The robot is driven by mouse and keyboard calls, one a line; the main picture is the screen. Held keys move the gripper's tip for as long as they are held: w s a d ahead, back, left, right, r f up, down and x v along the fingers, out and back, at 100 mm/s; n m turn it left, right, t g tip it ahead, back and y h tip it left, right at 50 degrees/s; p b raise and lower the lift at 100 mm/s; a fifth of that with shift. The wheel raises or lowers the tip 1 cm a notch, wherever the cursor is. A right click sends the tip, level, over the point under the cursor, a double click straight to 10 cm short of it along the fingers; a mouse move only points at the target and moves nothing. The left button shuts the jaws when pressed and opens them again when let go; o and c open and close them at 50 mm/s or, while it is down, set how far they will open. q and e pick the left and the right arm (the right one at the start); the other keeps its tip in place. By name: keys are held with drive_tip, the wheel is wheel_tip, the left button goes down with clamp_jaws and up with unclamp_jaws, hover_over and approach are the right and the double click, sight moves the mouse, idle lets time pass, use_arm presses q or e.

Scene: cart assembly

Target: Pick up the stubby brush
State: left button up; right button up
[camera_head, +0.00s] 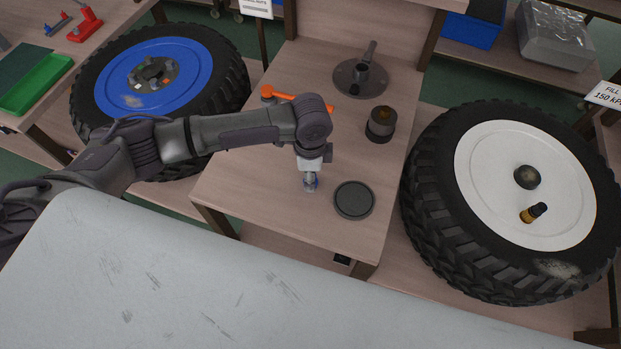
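I cannot pick out the stubby brush for certain. A short black-and-yellow piece (534,212) lies on the white wheel disc (490,180) at the right. A dark round pot (380,124) with a brown top stands on the wooden stand, and an orange-handled tool (283,95) lies partly hidden behind my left arm. My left gripper (311,184) points down over the front of the stand, left of a flat black disc (354,199). Its fingertips are small and seen from above, so their opening is unclear. My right gripper is out of view.
The wooden stand (250,192) also bears a dark flanged hub (360,77) at the back. A blue-disc wheel (112,88) stands left, with a green tray (35,92) beyond it. Bare stand surface surrounds the gripper. The big right tyre (440,235) borders the stand.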

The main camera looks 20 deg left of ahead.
use_arm(q)
clamp_jaws()
drive_tip(key=shift+r, duration=0.15)
drive_tip(key=shift+r, duration=0.2)
wheel_tip(320, 180, up, 4)
drive_tip(key=shift+f+b, duration=0.2)
drive_tip(key=shift+b, duration=0.2)
drive_tip(key=s+d+r, duration=0.1)
drive_tip(key=d+r, duration=0.2)
drive_tip(key=d, duration=0.2)
drive_tip(key=s+d+r+b, duration=0.1)
drive_tip(key=s+d+r, duration=0.1)
drive_tip(key=d, duration=0.4)
drive_tip(key=shift+s+r, duration=0.3)
drive_tip(key=shift+r, duration=0.6)
drive_tip(key=shift+d, duration=0.1)
